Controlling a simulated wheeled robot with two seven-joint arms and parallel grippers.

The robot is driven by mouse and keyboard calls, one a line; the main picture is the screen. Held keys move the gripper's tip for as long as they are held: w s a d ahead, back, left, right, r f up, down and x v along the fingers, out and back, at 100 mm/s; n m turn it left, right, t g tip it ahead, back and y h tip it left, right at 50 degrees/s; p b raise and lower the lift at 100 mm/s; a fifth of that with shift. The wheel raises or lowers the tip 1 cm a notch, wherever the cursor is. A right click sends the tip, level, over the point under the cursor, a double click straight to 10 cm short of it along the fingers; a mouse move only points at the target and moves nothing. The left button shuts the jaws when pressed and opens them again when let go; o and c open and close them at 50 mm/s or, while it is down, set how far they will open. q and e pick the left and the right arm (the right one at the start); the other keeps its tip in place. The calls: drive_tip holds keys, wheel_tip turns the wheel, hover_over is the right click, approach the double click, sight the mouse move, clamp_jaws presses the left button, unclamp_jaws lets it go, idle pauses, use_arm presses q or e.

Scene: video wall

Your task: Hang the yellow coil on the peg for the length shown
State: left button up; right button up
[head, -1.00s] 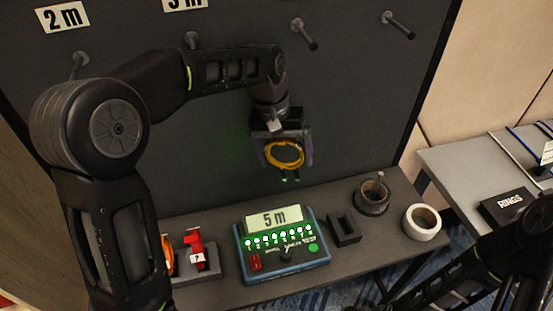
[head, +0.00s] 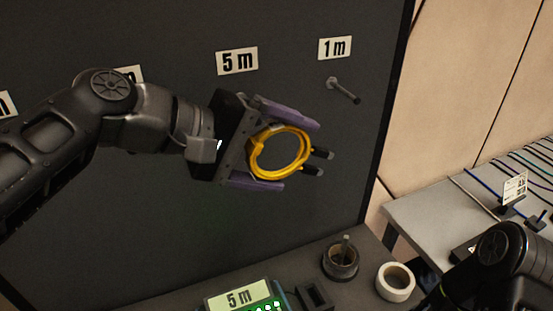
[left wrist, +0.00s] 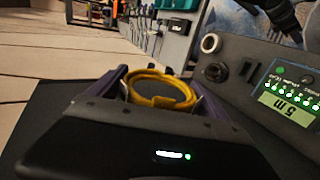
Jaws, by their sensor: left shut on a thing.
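My left gripper (head: 292,152) is shut on the yellow coil (head: 306,150), a loop with dark connector ends that stick out to the right, and holds it in front of the dark wall board. In the left wrist view the coil (left wrist: 131,87) sits between the purple fingers. The tester (head: 213,303) shows "5 m" on its display. A "5 m" label (head: 237,61) is on the board above and behind the gripper; the peg below it is hidden. My right gripper is out of view.
On the bench below are a dark pot (head: 340,264) with a rod in it, a white tape roll (head: 396,281) and a black holder (head: 314,296). A grey side table (head: 425,215) with cables is at the right. The board right of the coil is clear up to its edge.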

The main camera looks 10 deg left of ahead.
use_arm(q)
drive_tip(key=shift+w+a, duration=0.1)
drive_tip(key=shift+w, duration=0.05)
drive_tip(key=w+a+f+p, duration=0.2)
drive_tip(key=w+a, duration=0.4)
drive_tip(key=w, duration=0.4)
drive_tip(key=shift+a+p, duration=0.2)
drive_tip(key=shift+p, duration=0.1)
idle(1.1)
idle(0.6)
drive_tip(key=o, duration=1.4)
drive_tip(key=shift+o, duration=0.2)
drive_tip(key=b+v, duration=0.1)
drive_tip(key=v, duration=0.6)
drive_tip(key=shift+s+a+r, duration=0.15)
drive_tip(key=shift+s+a, duration=0.05)
drive_tip(key=shift+a, duration=0.1)
